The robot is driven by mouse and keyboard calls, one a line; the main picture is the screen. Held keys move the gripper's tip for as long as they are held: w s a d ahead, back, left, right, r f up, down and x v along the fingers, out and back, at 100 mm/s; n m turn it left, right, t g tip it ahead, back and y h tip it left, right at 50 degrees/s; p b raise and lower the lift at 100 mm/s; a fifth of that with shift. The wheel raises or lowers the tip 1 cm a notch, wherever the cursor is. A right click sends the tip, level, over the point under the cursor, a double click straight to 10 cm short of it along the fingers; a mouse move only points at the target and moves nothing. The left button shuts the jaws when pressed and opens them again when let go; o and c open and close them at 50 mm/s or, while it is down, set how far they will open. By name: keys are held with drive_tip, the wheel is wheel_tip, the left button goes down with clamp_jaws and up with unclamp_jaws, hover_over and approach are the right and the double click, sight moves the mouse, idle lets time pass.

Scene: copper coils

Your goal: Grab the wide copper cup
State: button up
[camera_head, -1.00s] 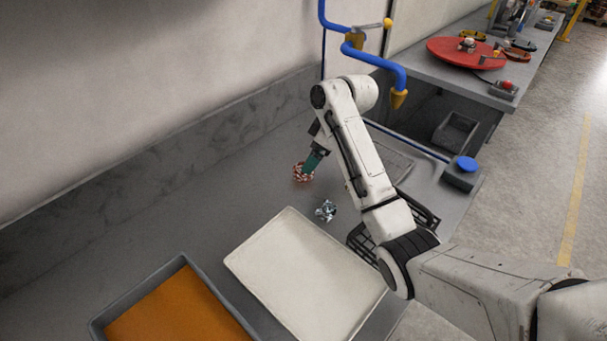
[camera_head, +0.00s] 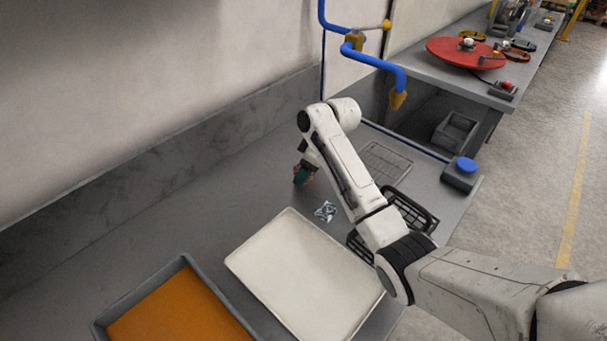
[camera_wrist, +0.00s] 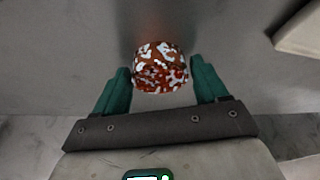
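The wide copper cup (camera_wrist: 160,68) stands on the grey bench in the wrist view, reddish-brown with pale shiny patches. My gripper (camera_wrist: 162,78) has its two green fingers apart, one on each side of the cup, with a gap showing on both sides. In the head view my gripper (camera_head: 302,177) is low over the bench and largely hides the cup (camera_head: 310,175). I cannot tell how far down the fingers reach along the cup.
A silvery metal piece (camera_head: 326,211) lies near my gripper. A white tray (camera_head: 290,290) and a grey bin with orange contents (camera_head: 125,303) are in front. A black basket (camera_head: 415,214) and a wire rack (camera_head: 388,160) sit right. The wall (camera_head: 130,172) borders the bench.

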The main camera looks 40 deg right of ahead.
drive_tip(key=c, duration=0.8)
